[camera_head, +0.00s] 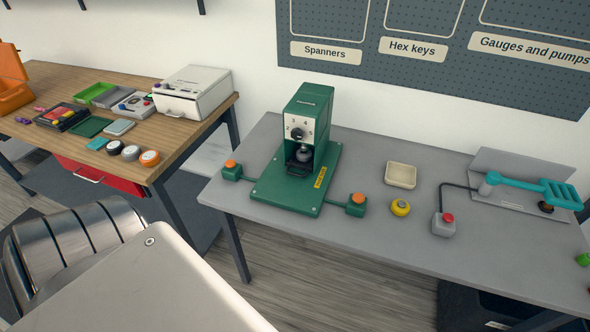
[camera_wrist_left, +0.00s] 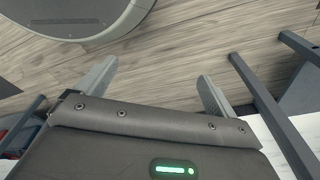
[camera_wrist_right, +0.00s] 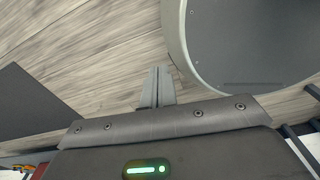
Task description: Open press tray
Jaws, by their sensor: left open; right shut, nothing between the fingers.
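The green press (camera_head: 308,128) stands upright on a green base plate (camera_head: 272,190) on the grey bench. Its front has a white panel with a black knob. Below it is a dark recess with a grey rounded part (camera_head: 303,154); I cannot tell whether the tray there is in or out. A box with an orange button stands on each side, left (camera_head: 231,168) and right (camera_head: 358,201). My left gripper (camera_wrist_left: 157,75) is open and empty above the floor. My right gripper (camera_wrist_right: 157,78) is shut and empty above the floor. Neither gripper shows in the head view.
The grey bench (camera_head: 390,250) also carries a beige dish (camera_head: 401,175), a yellow round button (camera_head: 400,208), a grey box with a red button (camera_head: 444,223) and a teal-handled device (camera_head: 530,188). A wooden table (camera_head: 190,128) with several items stands left, with a floor gap between.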

